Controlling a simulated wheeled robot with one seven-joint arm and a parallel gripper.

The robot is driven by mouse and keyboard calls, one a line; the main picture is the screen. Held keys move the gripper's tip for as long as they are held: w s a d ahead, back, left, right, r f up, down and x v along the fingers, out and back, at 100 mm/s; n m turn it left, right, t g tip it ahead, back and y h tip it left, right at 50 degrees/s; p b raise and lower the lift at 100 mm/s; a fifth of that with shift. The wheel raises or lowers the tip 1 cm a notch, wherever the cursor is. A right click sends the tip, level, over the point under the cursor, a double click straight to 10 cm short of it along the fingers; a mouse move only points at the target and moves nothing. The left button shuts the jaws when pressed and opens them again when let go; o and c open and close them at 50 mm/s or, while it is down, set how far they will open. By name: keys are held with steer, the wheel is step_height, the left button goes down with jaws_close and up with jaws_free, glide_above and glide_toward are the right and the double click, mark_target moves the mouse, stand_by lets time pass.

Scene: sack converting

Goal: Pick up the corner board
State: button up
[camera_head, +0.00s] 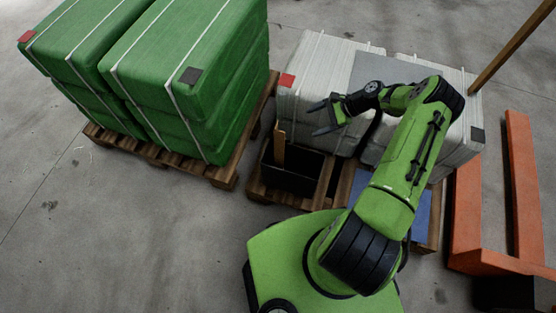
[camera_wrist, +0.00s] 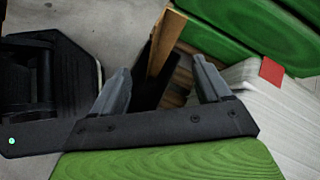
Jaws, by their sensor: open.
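A brown corner board (camera_head: 279,143) stands upright in a black open box (camera_head: 290,181) on a wooden pallet, in front of the white sack stack. In the wrist view the board (camera_wrist: 167,42) appears ahead of the jaws, slightly tilted, with its lower part in the dark box. My gripper (camera_head: 318,118) is open and empty, to the right of the board's top and apart from it in the head view. In the wrist view my gripper (camera_wrist: 160,68) has its fingers spread on either side of the board's line, but whether the board is between them in depth is unclear.
Strapped green sacks (camera_head: 185,75) stand on a pallet at the left. White sacks (camera_head: 318,62) stand close behind my gripper, with a red patch. An orange fork frame (camera_head: 467,220) and a brown post (camera_head: 512,45) are at the right. The left floor is clear.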

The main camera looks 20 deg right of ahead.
mark_target(278, 147)
step_height(278, 147, down, 16)
steer(key=s+m+t+y+b, duration=0.25)
steer(key=m+t, duration=0.25)
steer(key=m, duration=0.3)
steer(key=shift+h, duration=0.35)
steer(key=b+x, duration=0.3)
steer(key=x, duration=1.2)
steer(key=shift+s+a+f, duration=0.1)
steer(key=shift+s+a, duration=0.1)
steer(key=shift+c, duration=0.2)
jaws_close()
